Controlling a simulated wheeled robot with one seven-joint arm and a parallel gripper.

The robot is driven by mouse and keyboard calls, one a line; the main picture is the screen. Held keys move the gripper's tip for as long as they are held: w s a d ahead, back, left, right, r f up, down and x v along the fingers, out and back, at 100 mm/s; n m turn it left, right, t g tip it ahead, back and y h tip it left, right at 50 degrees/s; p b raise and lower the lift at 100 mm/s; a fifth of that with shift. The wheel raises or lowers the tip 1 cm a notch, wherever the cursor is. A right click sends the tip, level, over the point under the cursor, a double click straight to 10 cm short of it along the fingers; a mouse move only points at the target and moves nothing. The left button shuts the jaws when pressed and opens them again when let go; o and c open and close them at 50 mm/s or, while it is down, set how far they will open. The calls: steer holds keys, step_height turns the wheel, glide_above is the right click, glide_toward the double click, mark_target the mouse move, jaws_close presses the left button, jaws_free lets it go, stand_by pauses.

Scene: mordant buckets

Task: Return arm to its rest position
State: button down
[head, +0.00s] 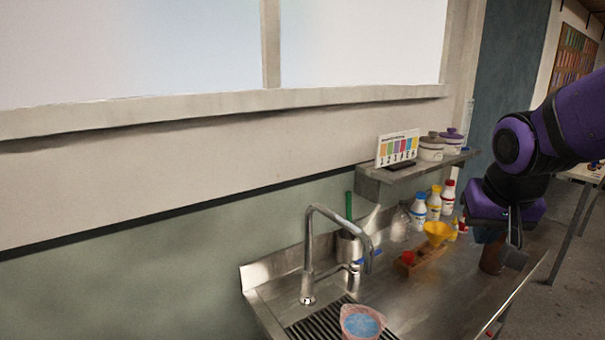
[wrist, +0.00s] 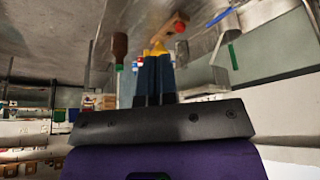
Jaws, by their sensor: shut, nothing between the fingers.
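My purple and black arm comes in from the right in the head view. My gripper (head: 515,250) points down above the right part of the steel counter (head: 440,300). In the wrist view my gripper's dark fingers (wrist: 155,62) are together with nothing between them. A brown container (head: 490,258) stands on the counter close behind the gripper in the head view and is partly hidden by it. I cannot tell whether they touch.
A wooden rack (head: 423,260) with a yellow funnel (head: 438,231) sits left of the gripper. White bottles (head: 434,204) stand behind it. A wall shelf (head: 420,168) holds a colour card (head: 397,148) and lidded pots. A faucet (head: 309,245) and pink-rimmed bowl (head: 361,322) are farther left.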

steer(key=s+d+r+n+y, duration=0.1)
steer(key=s+r, duration=0.5)
steer(key=s, duration=0.7)
steer(key=shift+n+t, duration=0.3)
steer(key=shift+n, duration=0.5)
steer(key=shift+w, duration=0.1)
